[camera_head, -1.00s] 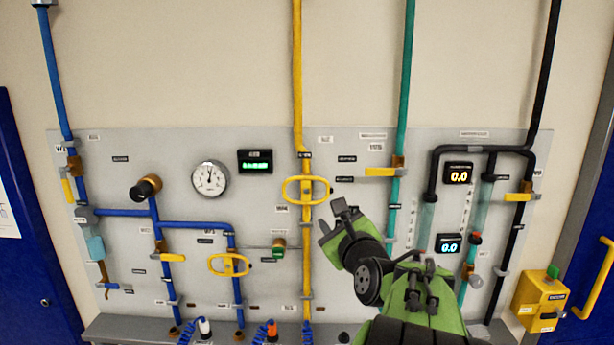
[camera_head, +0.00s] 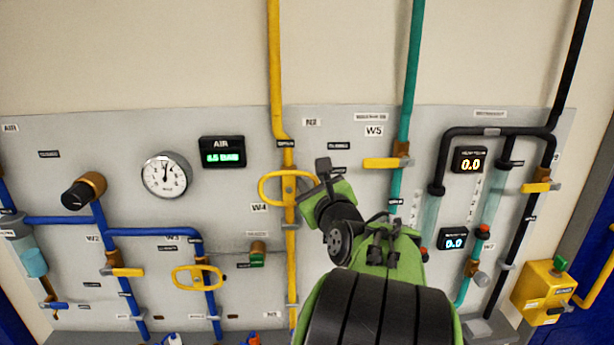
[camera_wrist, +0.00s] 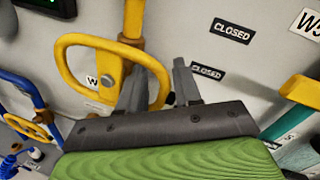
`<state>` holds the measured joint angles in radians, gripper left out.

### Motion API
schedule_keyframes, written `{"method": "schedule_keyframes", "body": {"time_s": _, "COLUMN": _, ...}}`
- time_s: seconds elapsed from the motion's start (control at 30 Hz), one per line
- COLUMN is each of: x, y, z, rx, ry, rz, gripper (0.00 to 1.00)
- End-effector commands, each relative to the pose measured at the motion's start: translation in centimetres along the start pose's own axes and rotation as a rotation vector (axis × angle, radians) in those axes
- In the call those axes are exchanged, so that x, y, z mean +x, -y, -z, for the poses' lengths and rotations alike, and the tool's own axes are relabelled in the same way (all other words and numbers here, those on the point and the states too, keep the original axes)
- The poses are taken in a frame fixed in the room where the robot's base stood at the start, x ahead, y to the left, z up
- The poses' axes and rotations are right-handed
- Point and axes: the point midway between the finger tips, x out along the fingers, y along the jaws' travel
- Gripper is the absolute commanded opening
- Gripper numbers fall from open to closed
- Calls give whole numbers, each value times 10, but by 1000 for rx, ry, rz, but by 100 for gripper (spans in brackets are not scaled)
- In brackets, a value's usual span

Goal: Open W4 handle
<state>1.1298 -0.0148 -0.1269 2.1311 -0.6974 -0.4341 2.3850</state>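The W4 handle (camera_head: 268,200) is a yellow oval loop lying crosswise on the yellow pipe, beside the W4 label (camera_head: 259,208). My gripper (camera_head: 328,177) is at the right end of this loop in the head view. In the wrist view, my gripper (camera_wrist: 162,68) has its two grey fingers apart. The left finger overlaps the right part of the loop (camera_wrist: 62,60), and some yellow rim shows near the gap between the fingers. I cannot tell whether they touch. A CLOSED sign (camera_wrist: 231,31) is on the panel, with a second one partly behind the right finger.
The W5 yellow lever (camera_head: 380,163) on the teal pipe is to the right. Another yellow oval handle (camera_head: 180,285) is lower left on a blue pipe. A green-knobbed valve (camera_head: 257,257) sits below W4. A yellow box (camera_head: 540,290) stands at the far right.

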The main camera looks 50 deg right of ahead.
Motion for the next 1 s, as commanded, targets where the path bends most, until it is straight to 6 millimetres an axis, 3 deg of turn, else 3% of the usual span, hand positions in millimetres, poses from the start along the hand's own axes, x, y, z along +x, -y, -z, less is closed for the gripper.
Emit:
{"method": "schedule_keyframes", "body": {"time_s": 0.2, "x": 0, "y": 0, "z": 0, "rx": 0, "ry": 0, "rz": 1, "gripper": 34}}
{"method": "schedule_keyframes", "body": {"time_s": 0.43, "x": 0, "y": 0, "z": 0, "rx": -1, "ry": 0, "rz": 1, "gripper": 0}}
{"method": "schedule_keyframes", "body": {"time_s": 0.77, "x": 0, "y": 0, "z": -1, "rx": -22, "ry": -6, "rz": -3, "gripper": 0}}
{"method": "schedule_keyframes", "body": {"time_s": 1.0, "x": 1, "y": 1, "z": -8, "rx": -131, "ry": -28, "rz": -14, "gripper": 0}}
